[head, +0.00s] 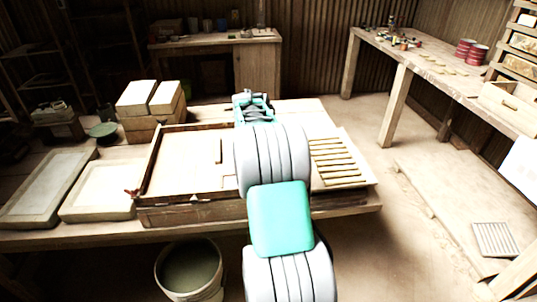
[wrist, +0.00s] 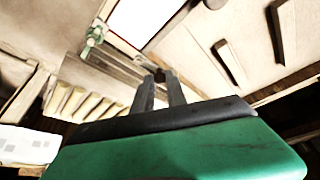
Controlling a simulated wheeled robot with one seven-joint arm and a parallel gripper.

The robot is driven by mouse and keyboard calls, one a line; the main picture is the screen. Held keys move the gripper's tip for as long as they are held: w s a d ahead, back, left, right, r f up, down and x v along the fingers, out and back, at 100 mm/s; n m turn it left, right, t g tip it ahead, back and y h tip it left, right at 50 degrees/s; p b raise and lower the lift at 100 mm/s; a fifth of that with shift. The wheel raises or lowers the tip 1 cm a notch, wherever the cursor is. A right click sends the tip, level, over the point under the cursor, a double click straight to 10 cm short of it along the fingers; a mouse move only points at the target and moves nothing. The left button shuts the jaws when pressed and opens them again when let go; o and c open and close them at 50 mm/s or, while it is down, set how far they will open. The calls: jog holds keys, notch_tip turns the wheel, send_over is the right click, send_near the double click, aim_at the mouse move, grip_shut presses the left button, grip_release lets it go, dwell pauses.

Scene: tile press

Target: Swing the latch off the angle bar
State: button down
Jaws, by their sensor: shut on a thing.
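My gripper (wrist: 161,80) shows in the wrist view with its two grey fingers close together. A small dark piece (wrist: 160,74), which looks like the latch, sits between the fingertips at the end of a pale bar. That bar, perhaps the angle bar (wrist: 118,64), runs beside the frame's edge; I cannot tell if the latch still lies over it. In the head view my arm covers the middle of the wooden press frame (head: 170,203) on the table. My fingers and the latch are hidden there behind my wrist.
Pale slats (head: 333,160) lie at the table's right end. Two flat trays (head: 98,190) and stacked blocks (head: 150,98) are to the left. A bucket (head: 190,270) stands on the floor in front. A side bench (head: 430,70) is at the right, with open floor between.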

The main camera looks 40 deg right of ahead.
jog(key=shift+s+d+m+g+p, duration=0.15)
jog(key=shift+m+g+p, duration=0.1)
jog(key=shift+m, duration=0.35)
jog(key=shift+w+d+m+g+p, duration=0.15)
jog(key=shift+m+g, duration=0.1)
jog(key=shift+m, duration=0.35)
jog(key=shift+s, duration=0.15)
jog(key=c, duration=1.3)
grip_release()
jog(key=shift+c, duration=0.2)
jog(key=v, duration=0.7)
jog(key=shift+a+r, duration=0.2)
jog(key=shift+r, duration=0.2)
